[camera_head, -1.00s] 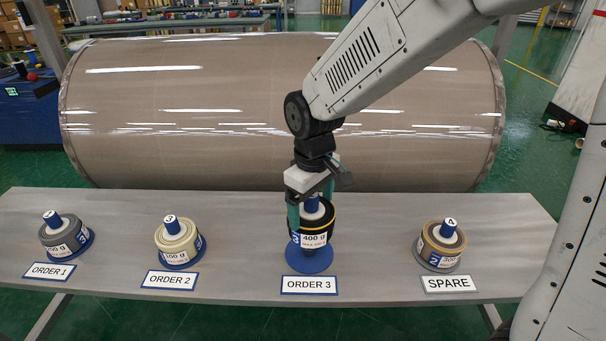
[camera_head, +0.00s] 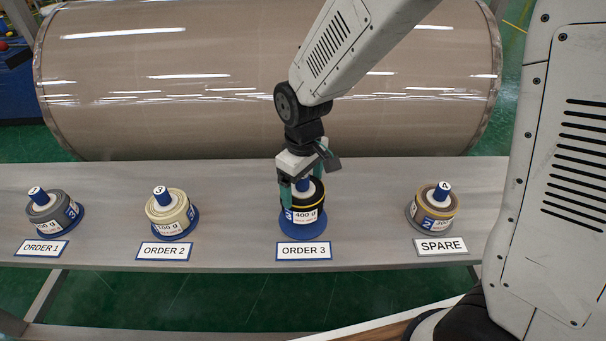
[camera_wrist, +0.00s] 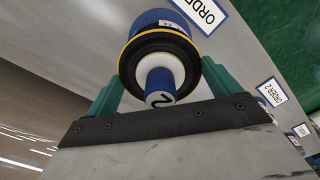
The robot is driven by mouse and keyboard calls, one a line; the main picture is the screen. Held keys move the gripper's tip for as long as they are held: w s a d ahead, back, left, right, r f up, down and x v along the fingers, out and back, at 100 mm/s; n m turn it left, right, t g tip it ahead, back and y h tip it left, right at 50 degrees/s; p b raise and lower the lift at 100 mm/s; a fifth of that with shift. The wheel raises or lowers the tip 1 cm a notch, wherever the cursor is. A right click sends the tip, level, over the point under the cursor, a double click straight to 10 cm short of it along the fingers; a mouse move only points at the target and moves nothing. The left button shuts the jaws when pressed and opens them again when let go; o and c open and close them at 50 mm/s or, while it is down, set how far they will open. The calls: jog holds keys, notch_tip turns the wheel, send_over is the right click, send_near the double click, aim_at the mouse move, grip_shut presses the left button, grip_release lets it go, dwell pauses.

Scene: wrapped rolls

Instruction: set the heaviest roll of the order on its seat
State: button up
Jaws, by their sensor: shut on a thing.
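The black roll with a yellow band and a 400 g label (camera_head: 304,213) is upright at the ORDER 3 place. My gripper (camera_head: 302,187) is shut on it from above, with one green finger on each side. The blue round seat (camera_head: 303,230) shows under the roll; the roll is down at it, but I cannot tell whether it touches fully. In the wrist view the roll (camera_wrist: 158,48) sits between the fingers, and its blue core plug (camera_wrist: 159,85) carries a 2.
A grey roll (camera_head: 50,209) stands at ORDER 1, a cream roll (camera_head: 168,211) at ORDER 2, and a brown-grey roll marked 300 (camera_head: 436,209) at SPARE. A large wrapped roll (camera_head: 200,90) lies behind the grey bench (camera_head: 360,245). Bench between the places is clear.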

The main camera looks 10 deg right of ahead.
jog(key=shift+f, duration=1.9)
jog(key=o, duration=1)
jog(key=shift+o, duration=0.2)
jog(key=shift+r, duration=3.9)
